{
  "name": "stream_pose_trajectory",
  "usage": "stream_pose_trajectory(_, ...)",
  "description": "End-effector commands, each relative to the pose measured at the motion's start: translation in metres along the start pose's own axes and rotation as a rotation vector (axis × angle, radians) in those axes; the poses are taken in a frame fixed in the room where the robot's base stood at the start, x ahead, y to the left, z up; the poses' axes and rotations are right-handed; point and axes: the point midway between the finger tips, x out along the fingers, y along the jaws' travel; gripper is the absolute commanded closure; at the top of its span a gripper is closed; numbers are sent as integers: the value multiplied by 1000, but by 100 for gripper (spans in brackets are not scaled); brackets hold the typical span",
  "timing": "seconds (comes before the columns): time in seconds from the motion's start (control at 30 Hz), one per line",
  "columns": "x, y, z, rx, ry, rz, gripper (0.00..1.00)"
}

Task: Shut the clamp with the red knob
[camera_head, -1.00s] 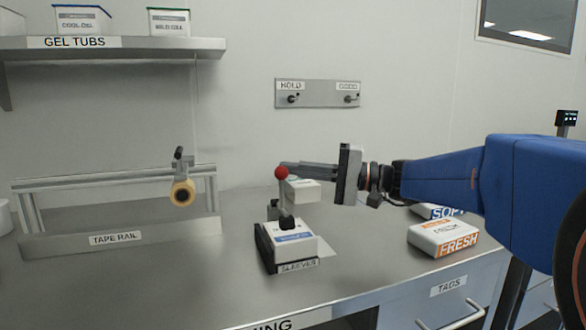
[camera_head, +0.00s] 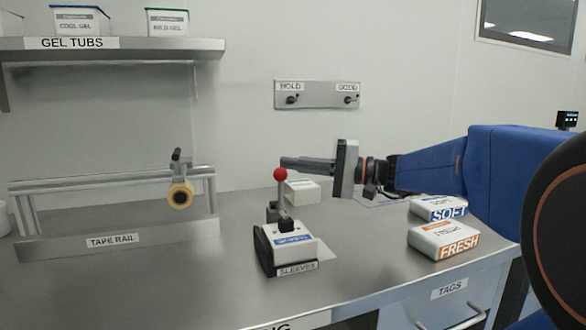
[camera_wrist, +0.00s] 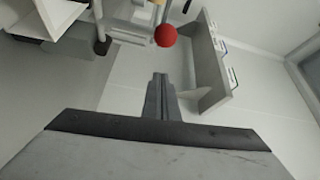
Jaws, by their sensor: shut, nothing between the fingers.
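The red knob (camera_head: 280,174) tops an upright lever on the clamp (camera_head: 284,217). Whether the fingertips touch the knob cannot be told there. In the wrist view, the knob (camera_wrist: 165,36) appears beyond the tips of my gripper (camera_wrist: 160,76), with a visible gap in the picture. The lever below the knob is mostly out of that view.
A tape rail (camera_head: 112,240) with a tape roll (camera_head: 181,194) stands to the left. A white box (camera_head: 302,190) lies behind the clamp. Packs marked "SOFT" (camera_head: 438,208) and "FRESH" (camera_head: 443,238) lie right, below my arm. The counter front is clear.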

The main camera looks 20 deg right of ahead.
Motion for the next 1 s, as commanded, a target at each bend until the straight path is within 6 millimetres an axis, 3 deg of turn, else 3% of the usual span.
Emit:
stream_pose_trajectory(0.6,-73,2,0,-1,3,0,100)
stream_pose_trajectory(1.0,-93,3,0,-1,1,-1,100)
